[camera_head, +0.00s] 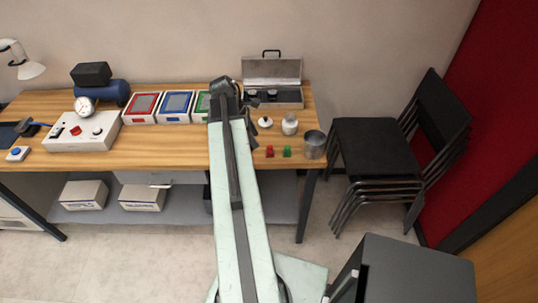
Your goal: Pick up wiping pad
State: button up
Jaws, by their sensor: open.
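I cannot single out a wiping pad for certain. A small round white item with a knob on top (265,122) lies on the right part of the wooden table (165,150) and may be it. My gripper (251,108) is open at the far end of my pale arm, just left of this white item. Only small dark parts of it show, and the arm hides the rest. I see nothing held. A whitish jar (290,124) stands right of the white item.
Red, blue (176,106) and green trays stand left of my arm. An open metal case (273,85) is behind. A metal cup (315,145) and small red (269,151) and green (287,152) pieces are near the right front edge. Stacked chairs (375,150) stand right.

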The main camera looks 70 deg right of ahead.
aim_at(269, 147)
jog(key=s, duration=0.1)
jog(key=s+d+f+b, duration=0.1)
jog(key=s+f+b, duration=0.1)
jog(key=shift+d+f, duration=0.2)
jog(key=shift+d, duration=0.1)
jog(key=b+x, duration=0.5)
jog(key=shift+s+d+f, duration=0.1)
jog(key=shift+s+f, duration=0.05)
jog(key=shift+s, duration=0.2)
grip_shut()
